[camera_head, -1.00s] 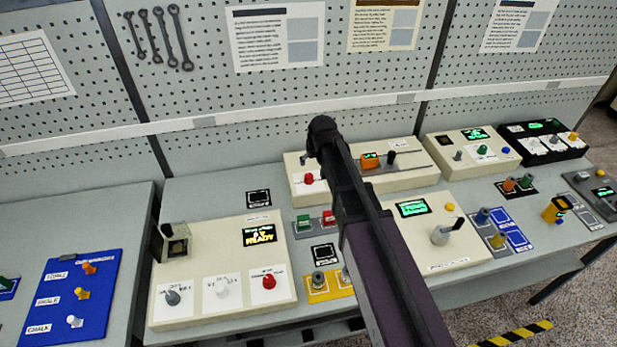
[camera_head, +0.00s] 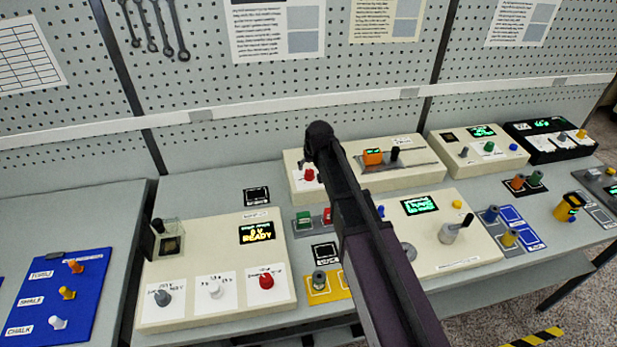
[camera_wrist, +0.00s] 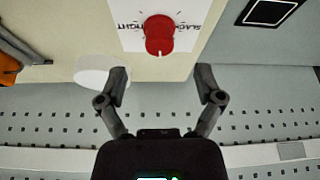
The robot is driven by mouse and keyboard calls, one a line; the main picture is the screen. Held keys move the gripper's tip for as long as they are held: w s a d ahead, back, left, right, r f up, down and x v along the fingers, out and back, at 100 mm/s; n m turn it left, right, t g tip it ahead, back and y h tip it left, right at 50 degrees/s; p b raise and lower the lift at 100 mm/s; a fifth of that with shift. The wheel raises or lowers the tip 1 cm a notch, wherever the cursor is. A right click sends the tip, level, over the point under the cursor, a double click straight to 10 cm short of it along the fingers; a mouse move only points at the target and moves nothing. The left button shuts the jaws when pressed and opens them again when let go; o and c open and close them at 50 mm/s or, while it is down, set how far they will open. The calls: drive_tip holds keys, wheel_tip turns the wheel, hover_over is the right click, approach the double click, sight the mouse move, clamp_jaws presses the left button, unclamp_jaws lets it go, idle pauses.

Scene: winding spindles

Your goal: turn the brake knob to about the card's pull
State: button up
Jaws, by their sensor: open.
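The red knob (camera_wrist: 159,35) sits on a white label with the words SLACK and TIGHT, on a cream box (camera_wrist: 190,45). In the head view this red knob (camera_head: 309,175) is at the left end of the rear cream box (camera_head: 415,180), beside my arm. My gripper (camera_wrist: 162,72) is open and empty. Its fingertips lie to either side of the knob's line, with the knob just beyond them in the picture and not between them. I cannot tell their height above the box.
A white round part (camera_wrist: 98,78) lies close to the left finger. An orange block (camera_head: 373,157) and a black knob are on the same rear box. A pegboard stands behind.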

sight(309, 171)
drive_tip(key=shift+b+x, duration=2.25)
drive_tip(key=shift+x, duration=0.5)
drive_tip(key=shift+c, duration=0.2)
